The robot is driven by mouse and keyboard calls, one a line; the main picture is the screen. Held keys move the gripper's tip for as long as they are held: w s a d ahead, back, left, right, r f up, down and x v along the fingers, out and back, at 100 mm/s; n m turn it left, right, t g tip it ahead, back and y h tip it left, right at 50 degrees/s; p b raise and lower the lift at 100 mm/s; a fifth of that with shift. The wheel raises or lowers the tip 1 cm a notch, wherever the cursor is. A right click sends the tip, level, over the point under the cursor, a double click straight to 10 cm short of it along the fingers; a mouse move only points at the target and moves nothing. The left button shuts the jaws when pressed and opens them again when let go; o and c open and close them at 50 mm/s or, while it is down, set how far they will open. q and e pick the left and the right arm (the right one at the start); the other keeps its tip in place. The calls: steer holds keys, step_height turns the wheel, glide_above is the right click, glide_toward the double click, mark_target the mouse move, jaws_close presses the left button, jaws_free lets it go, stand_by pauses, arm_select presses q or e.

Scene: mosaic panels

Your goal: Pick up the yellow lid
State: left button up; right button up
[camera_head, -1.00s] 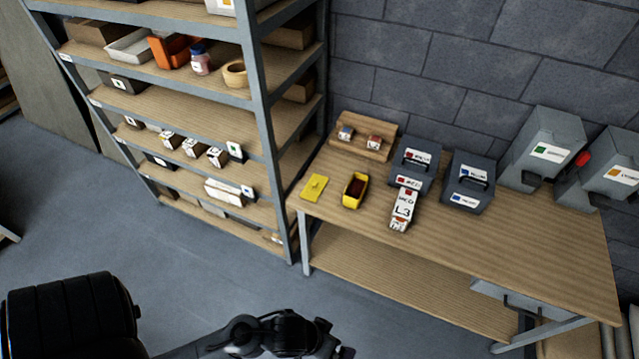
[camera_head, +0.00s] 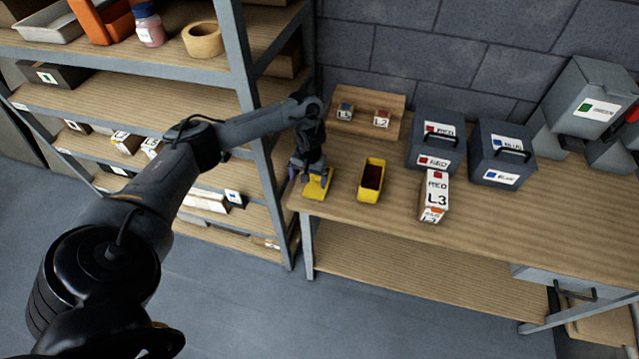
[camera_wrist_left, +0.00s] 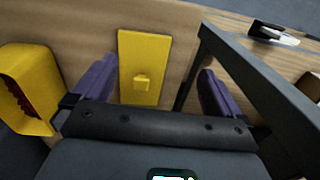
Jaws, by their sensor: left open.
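The yellow lid (camera_head: 316,184) lies flat on the wooden workbench near its left end. In the left wrist view the lid (camera_wrist_left: 145,54) shows as a flat yellow rectangle with a small square knob in the middle. My left gripper (camera_head: 306,172) is over the lid from the left and hides part of it. In the left wrist view my left gripper (camera_wrist_left: 155,85) is open, with its two purple fingers apart on either side of the lid and nothing between them held. Whether the fingers touch the bench cannot be told. My right gripper does not show.
A yellow open bin (camera_head: 371,182) with dark red contents stands right of the lid. A white L3 box (camera_head: 435,196) and two dark cases stand further right. A wooden rack (camera_head: 388,98) stands behind.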

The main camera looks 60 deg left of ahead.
mark_target(318, 178)
arm_select(q)
steer(key=shift+t, duration=0.7)
steer(key=w+b, duration=0.1)
steer(key=w+a+b, duration=0.1)
steer(key=w+b, duration=0.2)
steer(key=shift+w+a+f+b, duration=0.3)
steer(key=shift+f+b, duration=0.05)
steer(key=shift+f, duration=0.05)
steer(key=shift+w+a+f+b, duration=0.15)
steer(key=shift+a+f+b, duration=0.05)
steer(key=shift+f+b, duration=0.55)
steer(key=f, duration=0.1)
steer(key=f+b, duration=0.1)
steer(key=f, duration=0.1)
steer(key=shift+w+a, duration=0.15)
steer(key=shift+a, duration=0.05)
steer(key=shift+w+a+f, duration=0.1)
steer(key=shift+f, duration=0.5)
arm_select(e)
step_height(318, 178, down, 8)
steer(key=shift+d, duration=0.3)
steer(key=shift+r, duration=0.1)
